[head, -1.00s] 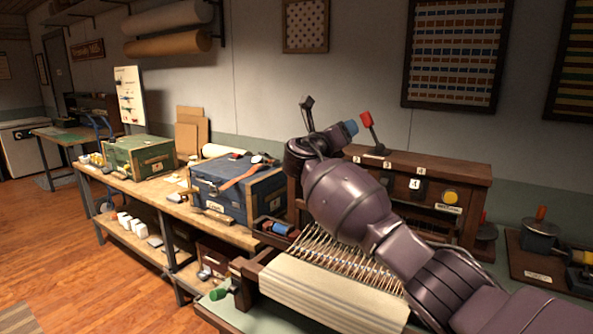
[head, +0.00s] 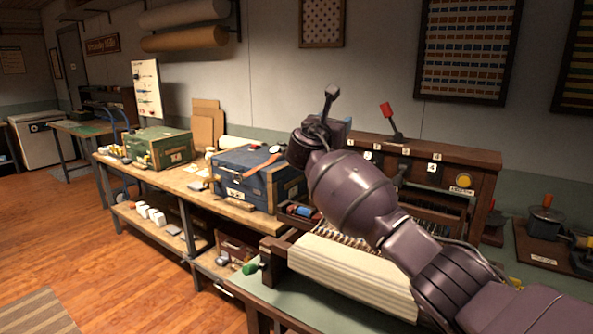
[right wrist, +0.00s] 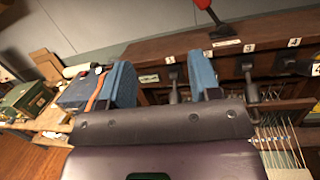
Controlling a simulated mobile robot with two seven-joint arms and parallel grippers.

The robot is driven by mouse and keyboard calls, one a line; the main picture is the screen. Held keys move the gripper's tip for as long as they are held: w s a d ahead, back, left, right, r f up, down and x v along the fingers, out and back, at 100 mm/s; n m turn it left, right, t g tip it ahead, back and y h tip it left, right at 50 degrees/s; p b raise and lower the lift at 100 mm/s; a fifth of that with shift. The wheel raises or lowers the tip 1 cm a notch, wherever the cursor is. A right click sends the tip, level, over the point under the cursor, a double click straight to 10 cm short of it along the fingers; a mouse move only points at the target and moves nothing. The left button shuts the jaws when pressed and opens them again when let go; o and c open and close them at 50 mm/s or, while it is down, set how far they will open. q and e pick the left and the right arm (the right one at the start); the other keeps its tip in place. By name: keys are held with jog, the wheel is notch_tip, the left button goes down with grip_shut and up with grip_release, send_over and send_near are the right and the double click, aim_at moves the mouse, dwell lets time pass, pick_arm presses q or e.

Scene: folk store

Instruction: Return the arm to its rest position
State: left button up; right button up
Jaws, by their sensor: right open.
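My right arm (head: 350,190), dull purple with dark joints, comes in from the lower right of the head view and reaches up and left over the loom. Its right gripper (head: 333,118) is raised in front of the wooden control box. In the right wrist view the gripper (right wrist: 162,82) has two blue-padded fingers spread apart, with nothing between them. My left arm and gripper are not in view.
A wooden control box (head: 458,168) with a red-tipped lever (head: 390,118) stands behind the arm. Beneath the arm is a loom with a cream cloth roll (head: 350,275). A blue case (head: 240,190) and green box (head: 160,150) sit on the bench to the left.

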jog(key=s+a+m+t+y, duration=0.2)
jog(key=s+a+m+y, duration=0.1)
jog(key=a+m+y, duration=0.4)
jog(key=s+d+f+m+y, duration=0.25)
jog(key=f+m+y, duration=0.25)
jog(key=f, duration=0.3)
jog(key=s+d+f+m+g, duration=0.1)
jog(key=s+d+f+m, duration=0.3)
jog(key=s+f, duration=0.4)
jog(key=s+d+f+m+g, duration=0.1)
jog(key=s+d+f+m, duration=0.45)
jog(key=f, duration=0.45)
jog(key=s+d+f+m+g, duration=0.1)
jog(key=s+d+f+m, duration=0.3)
jog(key=s+f, duration=0.4)
jog(key=s+d+f+m+g+h, duration=0.1)
jog(key=s+d+f, duration=0.3)
jog(key=s+f, duration=0.6)
jog(key=s+d+f+m+g+h, duration=0.1)
jog(key=s+d+f, duration=0.4)
jog(key=s+f, duration=0.5)
jog(key=s+g+h, duration=0.1)
jog(key=s+g, duration=0.1)
jog(key=s, duration=0.2)
jog(key=shift+s+d+m+g, duration=0.15)
jog(key=shift+s+m+g, duration=0.1)
jog(key=shift+m+g, duration=0.15)
